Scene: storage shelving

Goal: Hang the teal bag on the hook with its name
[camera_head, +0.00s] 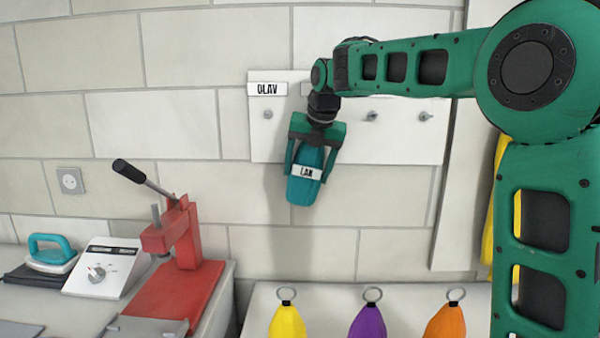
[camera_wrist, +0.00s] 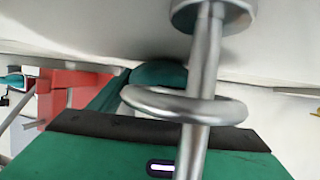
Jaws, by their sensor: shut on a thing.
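The teal bag (camera_head: 303,192) hangs down from my gripper (camera_head: 312,158) in front of the white hook board (camera_head: 360,146). My gripper is shut on the bag, with a finger on either side. In the wrist view the bag's metal ring (camera_wrist: 150,103) overlaps a metal hook peg (camera_wrist: 205,70); I cannot tell for certain whether the peg passes through it. The left hook (camera_head: 268,114) is under the OLAV plate (camera_head: 267,89). Two bare hooks, one (camera_head: 371,116) and another (camera_head: 426,115), show to the right. My arm hides the other name plates.
Yellow (camera_head: 286,322), purple (camera_head: 368,322) and orange (camera_head: 445,322) bags with rings lie on the white surface below. A red press (camera_head: 182,245) with a raised black lever stands at lower left. A yellow item (camera_head: 490,225) hangs behind my arm at right.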

